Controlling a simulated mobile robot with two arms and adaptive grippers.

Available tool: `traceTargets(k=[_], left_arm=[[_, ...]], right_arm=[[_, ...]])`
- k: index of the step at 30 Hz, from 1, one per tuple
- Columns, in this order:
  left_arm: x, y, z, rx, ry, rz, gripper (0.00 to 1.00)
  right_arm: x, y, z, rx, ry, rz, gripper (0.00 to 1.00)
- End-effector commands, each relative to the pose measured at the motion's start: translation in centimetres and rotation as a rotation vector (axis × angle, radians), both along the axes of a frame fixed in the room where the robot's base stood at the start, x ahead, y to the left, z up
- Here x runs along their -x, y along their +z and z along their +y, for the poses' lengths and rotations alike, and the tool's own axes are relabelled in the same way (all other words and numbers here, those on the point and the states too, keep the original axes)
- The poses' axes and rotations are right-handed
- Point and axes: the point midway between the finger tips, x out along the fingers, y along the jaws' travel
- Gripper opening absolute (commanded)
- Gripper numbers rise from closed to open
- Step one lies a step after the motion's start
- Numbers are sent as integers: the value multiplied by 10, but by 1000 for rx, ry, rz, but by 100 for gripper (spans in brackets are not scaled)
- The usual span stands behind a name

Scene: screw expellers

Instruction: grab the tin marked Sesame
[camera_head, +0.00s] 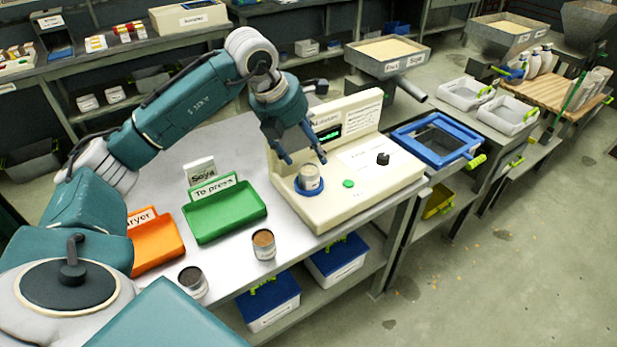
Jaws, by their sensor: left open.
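Three small tins stand on or by the bench. One tin (310,178) stands upright in the blue ring of a cream tester. A second tin (264,246) with brown contents stands on the bench in front of the tester. A third tin (193,282) with a dark top stands at the bench's front edge, to its left. Their labels are too small to read, so I cannot tell which is marked Sesame. My left gripper (305,161) is open, fingers pointing down, just above the tin in the blue ring. No grip on it shows. My right gripper is not in view.
The cream tester (400,178) has a green display and a black knob. A green "To press" tray (225,210) with a Soya card (200,170) and an orange tray (153,245) stand left. A blue-framed sieve (437,138) lies right. Bare bench surrounds the front tins.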

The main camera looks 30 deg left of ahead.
Motion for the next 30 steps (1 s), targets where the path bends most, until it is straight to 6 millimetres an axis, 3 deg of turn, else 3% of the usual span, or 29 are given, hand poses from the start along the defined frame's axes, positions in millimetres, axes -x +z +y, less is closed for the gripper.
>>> traceTargets(k=[1, 4, 10, 17, 24, 30], left_arm=[[2, 1, 12, -29, 21, 11, 65], [1, -6, 22, -53, 40, 26, 65], [-11, -36, 20, -52, 39, 28, 65], [-18, -53, 19, -50, 38, 26, 65], [-31, -85, 21, -49, 38, 26, 65], [-36, -97, 21, -51, 37, 23, 65]], right_arm=[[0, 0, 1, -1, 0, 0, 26], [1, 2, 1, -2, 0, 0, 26], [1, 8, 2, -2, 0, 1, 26], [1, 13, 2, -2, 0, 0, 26], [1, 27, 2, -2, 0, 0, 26], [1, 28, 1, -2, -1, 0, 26]])
